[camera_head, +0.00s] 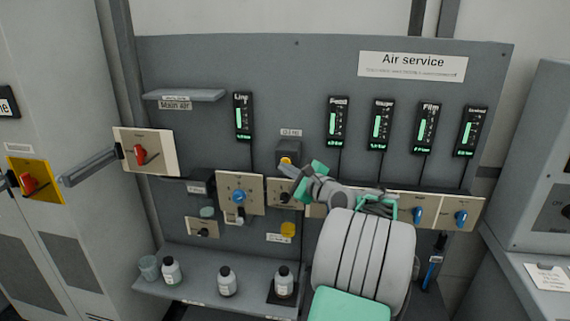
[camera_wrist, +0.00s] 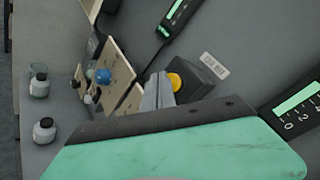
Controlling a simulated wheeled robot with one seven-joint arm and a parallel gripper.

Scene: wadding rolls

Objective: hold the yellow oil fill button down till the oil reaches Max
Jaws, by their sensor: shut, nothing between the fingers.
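The yellow button (camera_head: 285,160) sits on a dark box on the grey panel, under a small label too small to read. It also shows in the wrist view (camera_wrist: 176,82), partly covered at its left by my fingers. My gripper (camera_head: 292,169) is shut and empty, with its fingertips at the button's lower edge. In the wrist view my gripper (camera_wrist: 159,88) points at the button's left side; I cannot tell whether it touches or presses it. A small yellow vessel (camera_head: 288,229) hangs below; no Max mark or oil level is readable.
Several gauges with green bars, such as the left gauge (camera_head: 243,117), line the panel. Valve plates with blue knobs (camera_head: 239,197) sit close beside my gripper. A shelf (camera_head: 190,287) holds bottles (camera_head: 227,281). A red-handled switch (camera_head: 141,154) juts out at left.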

